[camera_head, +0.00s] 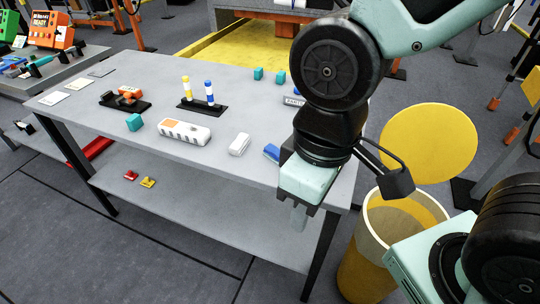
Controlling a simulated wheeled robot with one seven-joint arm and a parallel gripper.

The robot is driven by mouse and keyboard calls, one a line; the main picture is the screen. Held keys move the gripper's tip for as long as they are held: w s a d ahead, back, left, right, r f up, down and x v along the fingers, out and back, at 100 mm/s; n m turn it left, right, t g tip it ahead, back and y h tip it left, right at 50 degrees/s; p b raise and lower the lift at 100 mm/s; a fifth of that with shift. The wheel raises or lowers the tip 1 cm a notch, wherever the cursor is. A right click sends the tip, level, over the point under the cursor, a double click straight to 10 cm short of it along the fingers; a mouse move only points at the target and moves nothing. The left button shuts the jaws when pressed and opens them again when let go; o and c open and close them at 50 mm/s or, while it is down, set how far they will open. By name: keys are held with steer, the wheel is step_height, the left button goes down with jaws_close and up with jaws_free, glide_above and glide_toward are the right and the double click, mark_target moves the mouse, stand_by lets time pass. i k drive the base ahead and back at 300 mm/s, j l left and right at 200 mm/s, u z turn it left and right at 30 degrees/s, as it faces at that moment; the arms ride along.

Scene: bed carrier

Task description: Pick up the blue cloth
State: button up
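A small blue item (271,152) lies on the grey table (90,125) near its right end, partly hidden behind my wrist. It may be the blue cloth, but it is too small and covered to be sure. My gripper (298,217) hangs pointing down at the table's front right edge, in front of and to the right of the blue item in the picture. A pale finger shows below its teal body. The gap between the fingers does not show, and I see nothing held.
A yellow bin (364,272) stands right of the table. Small red and yellow pieces lie on the lower shelf (200,215).

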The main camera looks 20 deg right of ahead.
mark_target(271, 151)
steer(key=u, duration=0.95)
steer(key=k+l+u, duration=0.4)
steer(key=l, duration=0.15)
steer(key=k+l+u, duration=0.4)
steer(key=k+l, duration=0.2)
